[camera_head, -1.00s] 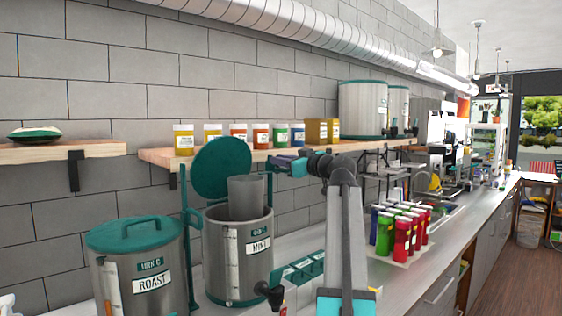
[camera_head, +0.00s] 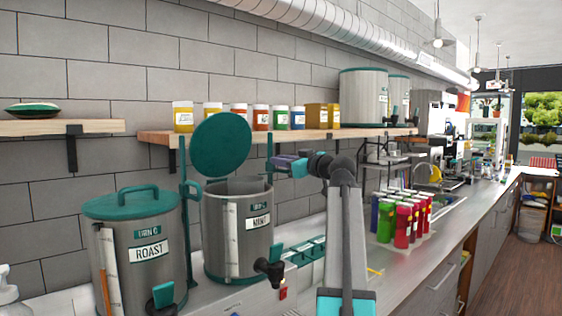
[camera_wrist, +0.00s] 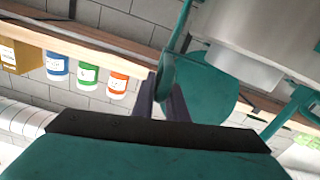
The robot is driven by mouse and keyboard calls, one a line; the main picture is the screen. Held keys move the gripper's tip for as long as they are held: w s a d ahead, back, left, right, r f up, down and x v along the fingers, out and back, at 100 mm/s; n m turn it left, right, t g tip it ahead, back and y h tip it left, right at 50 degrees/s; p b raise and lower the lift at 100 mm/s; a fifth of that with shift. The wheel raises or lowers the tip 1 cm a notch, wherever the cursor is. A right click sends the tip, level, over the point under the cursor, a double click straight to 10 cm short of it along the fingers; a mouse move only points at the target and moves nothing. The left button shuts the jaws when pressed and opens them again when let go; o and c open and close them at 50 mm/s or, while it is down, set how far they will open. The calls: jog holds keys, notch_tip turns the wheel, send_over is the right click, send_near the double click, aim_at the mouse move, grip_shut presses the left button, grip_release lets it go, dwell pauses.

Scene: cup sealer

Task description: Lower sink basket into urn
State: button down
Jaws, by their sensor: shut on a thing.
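The sink basket (camera_head: 248,186) is a grey cylinder, upright inside the open mouth of the MINT urn (camera_head: 222,240). Only its upper edge shows above the urn's rim; the rest is hidden. My gripper (camera_head: 279,161) is just right of and above the rim. In the wrist view my gripper (camera_wrist: 168,98) is shut on a teal handle piece, and the sink basket (camera_wrist: 243,66) sticks out of the urn's mouth. The basket moves with my gripper; how the handle joins it is unclear. The urn's teal lid (camera_head: 221,145) stands open behind.
The closed ROAST urn (camera_head: 137,262) stands at left. A wooden shelf (camera_head: 155,136) with several jars is behind my gripper. Red, green and purple bottles (camera_head: 402,220) stand on the counter at right. The urn's tap (camera_head: 269,270) juts forward.

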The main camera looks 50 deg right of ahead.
aim_at(282, 172)
jog(key=shift+f+b, duration=1.45)
jog(key=shift+f, duration=0.65)
jog(key=c, duration=1.8)
grip_release()
jog(key=shift+s+d, duration=0.1)
jog(key=shift+d, duration=0.05)
jog(key=s+b, duration=0.1)
jog(key=s, duration=0.3)
jog(key=s+a+b, duration=0.1)
jog(key=s, duration=0.4)
jog(key=s+b, duration=0.1)
jog(key=s, duration=0.3)
jog(key=shift+s+a, duration=0.15)
jog(key=shift+s, duration=0.25)
